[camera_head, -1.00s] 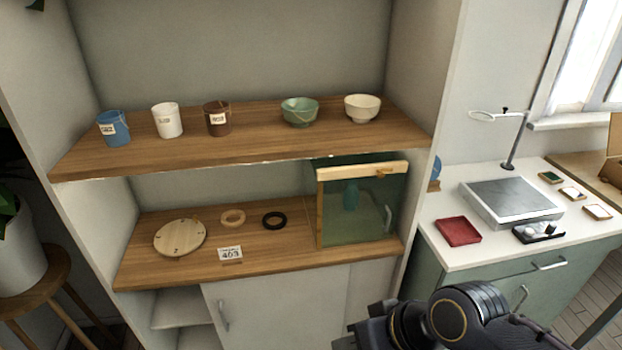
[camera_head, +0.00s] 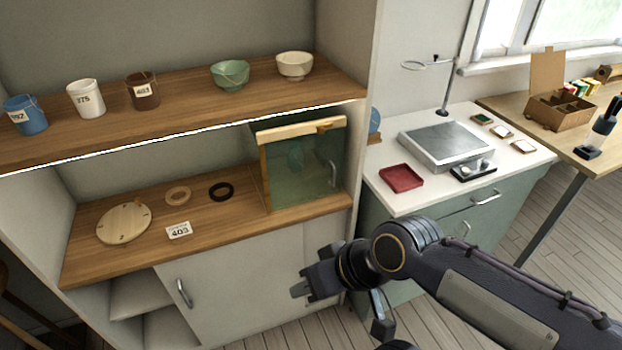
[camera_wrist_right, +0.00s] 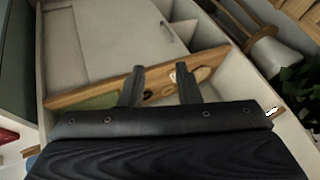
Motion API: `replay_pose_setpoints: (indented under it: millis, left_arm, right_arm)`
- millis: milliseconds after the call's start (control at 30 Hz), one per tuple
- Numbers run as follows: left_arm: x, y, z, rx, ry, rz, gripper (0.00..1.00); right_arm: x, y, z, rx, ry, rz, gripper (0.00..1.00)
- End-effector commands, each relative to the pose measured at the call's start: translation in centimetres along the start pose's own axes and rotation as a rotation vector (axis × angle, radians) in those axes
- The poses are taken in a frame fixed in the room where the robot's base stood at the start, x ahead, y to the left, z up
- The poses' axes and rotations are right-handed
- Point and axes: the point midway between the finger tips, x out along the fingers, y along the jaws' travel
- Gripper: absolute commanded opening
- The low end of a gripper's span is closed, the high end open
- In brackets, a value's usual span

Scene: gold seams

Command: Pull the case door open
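The glass case (camera_head: 300,165) stands on the right end of the lower wooden shelf, with a light wood frame and a greenish glass door that looks shut. A pale vertical handle (camera_head: 332,174) is on the door's right side. A teal vase (camera_head: 295,158) shows dimly through the glass. My right gripper (camera_head: 302,290) is below and in front of the case, apart from it, before the white cabinet. In the right wrist view its two fingers (camera_wrist_right: 160,85) are spread with nothing between them. My left gripper is not in view.
The lower shelf holds a round wooden disc (camera_head: 124,223), two rings and a 403 card (camera_head: 179,230). Cups and bowls stand on the upper shelf (camera_head: 200,100) above the case. A white counter (camera_head: 440,190) with a red tray (camera_head: 401,178) is at right.

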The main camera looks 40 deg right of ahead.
Motion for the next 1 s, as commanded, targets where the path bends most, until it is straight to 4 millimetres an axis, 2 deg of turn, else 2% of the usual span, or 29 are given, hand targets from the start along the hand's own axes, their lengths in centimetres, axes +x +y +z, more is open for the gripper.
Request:
replay_pose_setpoints:
  millis: [33,167,300,400,500,600,733,1000]
  left_arm:
    - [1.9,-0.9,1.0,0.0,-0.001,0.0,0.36]
    - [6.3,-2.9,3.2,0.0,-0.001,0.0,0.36]
    - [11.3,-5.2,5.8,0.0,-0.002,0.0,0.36]
    - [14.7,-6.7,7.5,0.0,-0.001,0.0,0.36]
    - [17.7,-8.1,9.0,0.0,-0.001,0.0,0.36]
    - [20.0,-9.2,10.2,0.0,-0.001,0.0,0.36]
    - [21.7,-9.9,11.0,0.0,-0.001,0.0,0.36]
    - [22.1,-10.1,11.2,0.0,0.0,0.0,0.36]
  right_arm:
    - [2.0,1.4,-0.6,0.012,0.038,0.007,0.3]
    - [6.4,6.0,-5.0,0.043,0.224,0.054,0.3]
    - [10.8,13.2,-10.8,0.062,0.48,0.159,0.3]
    - [13.2,18.8,-14.3,0.049,0.655,0.257,0.3]
    - [14.9,23.8,-16.9,0.01,0.815,0.36,0.3]
    - [15.8,27.6,-18.7,-0.042,0.945,0.448,0.3]
    - [16.1,30.3,-20.0,-0.105,1.058,0.525,0.3]
    - [16.1,31.6,-22.1,-0.144,1.115,0.561,0.3]
